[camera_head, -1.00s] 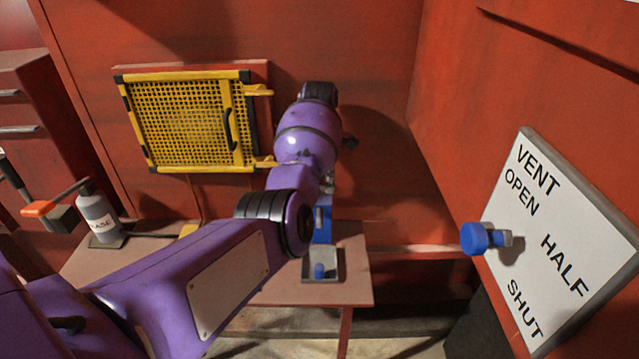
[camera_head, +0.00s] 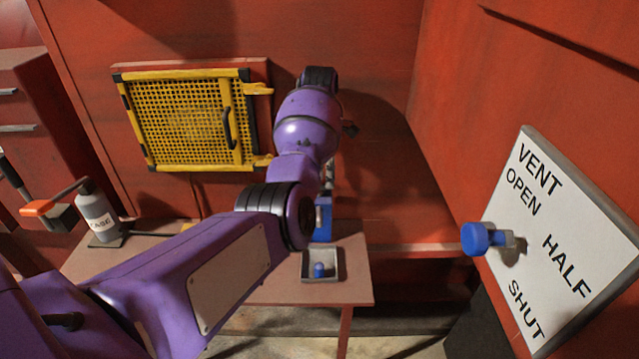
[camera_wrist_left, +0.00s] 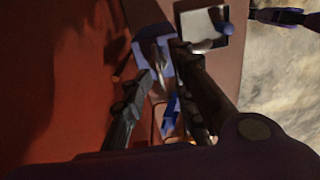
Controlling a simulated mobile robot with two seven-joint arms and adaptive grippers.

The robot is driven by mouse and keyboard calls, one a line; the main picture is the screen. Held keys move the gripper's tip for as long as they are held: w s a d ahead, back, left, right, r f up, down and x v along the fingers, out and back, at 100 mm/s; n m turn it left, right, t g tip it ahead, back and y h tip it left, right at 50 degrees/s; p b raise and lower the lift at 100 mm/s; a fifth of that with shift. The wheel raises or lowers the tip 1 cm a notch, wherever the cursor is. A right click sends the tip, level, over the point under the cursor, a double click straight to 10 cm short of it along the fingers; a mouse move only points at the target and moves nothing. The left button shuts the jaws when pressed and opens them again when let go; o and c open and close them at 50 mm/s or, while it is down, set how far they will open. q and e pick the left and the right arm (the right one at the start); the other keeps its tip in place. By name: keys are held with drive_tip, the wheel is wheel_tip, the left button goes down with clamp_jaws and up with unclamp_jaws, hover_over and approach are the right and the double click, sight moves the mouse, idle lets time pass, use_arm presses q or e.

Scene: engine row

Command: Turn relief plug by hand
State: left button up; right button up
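A blue block (camera_head: 323,221) stands at the back of the small table, partly hidden behind my left arm. It also shows in the left wrist view (camera_wrist_left: 140,58), with a grey metal piece (camera_wrist_left: 160,54) at it. My left gripper (camera_wrist_left: 165,62) points at this block, its two dark fingers on either side of the grey piece. The fingers are apart; contact is not clear in the dim view. A smaller blue piece (camera_wrist_left: 171,112) shows between the fingers. Which part is the relief plug is not labelled. My right gripper is not clearly in view.
A shallow tray (camera_head: 306,277) holding a small blue peg (camera_head: 319,269) sits near the table's front edge. A white VENT board (camera_head: 545,215) with a blue knob (camera_head: 476,239) is at right. A yellow mesh panel (camera_head: 185,120) is behind; a grey bottle (camera_head: 97,213) stands left.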

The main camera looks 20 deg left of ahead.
use_arm(q)
wheel_tip(320, 180, up, 8)
drive_tip(key=shift+r, duration=0.2)
idle(0.3)
